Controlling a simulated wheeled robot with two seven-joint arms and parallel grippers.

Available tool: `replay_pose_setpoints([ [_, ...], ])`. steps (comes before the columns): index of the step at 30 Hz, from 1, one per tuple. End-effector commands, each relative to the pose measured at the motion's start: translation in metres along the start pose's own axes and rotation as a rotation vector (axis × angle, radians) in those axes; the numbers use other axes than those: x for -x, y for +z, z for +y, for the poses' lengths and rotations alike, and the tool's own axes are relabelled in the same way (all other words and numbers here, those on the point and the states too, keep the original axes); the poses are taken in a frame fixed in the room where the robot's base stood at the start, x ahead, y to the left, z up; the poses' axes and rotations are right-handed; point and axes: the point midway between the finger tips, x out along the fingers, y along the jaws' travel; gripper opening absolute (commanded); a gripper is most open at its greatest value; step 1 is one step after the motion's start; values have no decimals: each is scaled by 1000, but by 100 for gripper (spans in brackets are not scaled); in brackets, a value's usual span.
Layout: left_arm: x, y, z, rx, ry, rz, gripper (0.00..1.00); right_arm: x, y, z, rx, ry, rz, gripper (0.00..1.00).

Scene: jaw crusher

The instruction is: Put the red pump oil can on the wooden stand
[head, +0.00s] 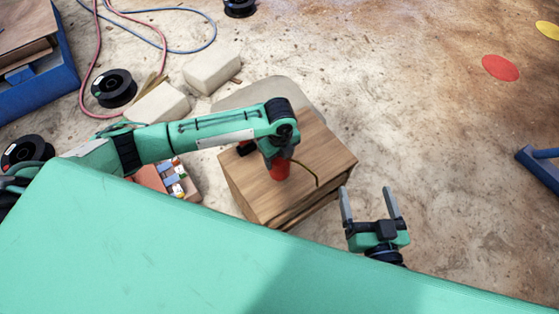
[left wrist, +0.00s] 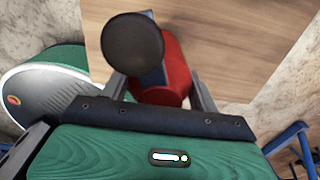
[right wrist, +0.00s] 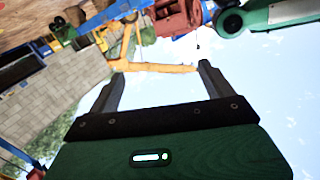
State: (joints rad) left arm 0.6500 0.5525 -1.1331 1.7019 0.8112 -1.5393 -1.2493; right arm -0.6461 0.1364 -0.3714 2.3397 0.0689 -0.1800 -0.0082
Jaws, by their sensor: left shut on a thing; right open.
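The red pump oil can (head: 280,170) is upright or nearly so over the wooden stand (head: 325,150), with a thin curved spout pointing right. I cannot tell whether its base touches the stand top. My left gripper (head: 277,158) is shut on the can from above and hides much of it. In the left wrist view the red can (left wrist: 176,72) sits between the fingers, with a round dark part in front and the stand's wood (left wrist: 225,35) behind. My right gripper (head: 368,198) is open and empty, to the right of the stand's near corner.
Pale blocks (head: 212,71), black spools (head: 114,88) and red and blue hoses lie left and behind. A box of small coloured items (head: 172,181) is left of the stand. A large green surface (head: 150,250) fills the front.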

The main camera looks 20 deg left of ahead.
Motion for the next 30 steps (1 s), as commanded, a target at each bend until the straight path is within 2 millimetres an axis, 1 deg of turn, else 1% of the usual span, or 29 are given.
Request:
replay_pose_setpoints([
  [1,-9,0,0,0,0,1,28,-3,-7,2,7,2,45,84],
  [3,-16,0,0,0,-1,1,28,-5,-19,5,15,4,101,84],
  [7,-23,0,0,-1,-1,-1,28,-7,-31,7,23,5,159,84],
  [10,-23,0,0,-1,-2,-1,28,-7,-34,7,24,6,168,84],
  [18,-25,0,0,-1,-1,0,28,-6,-31,6,23,5,154,84],
  [19,-26,0,0,-1,-1,0,63,-6,-30,6,22,5,148,84],
  [22,-26,0,0,-1,-1,0,83,-6,-30,6,22,5,149,84],
  [30,-25,0,0,-1,-1,0,83,-6,-30,6,22,5,149,84],
])
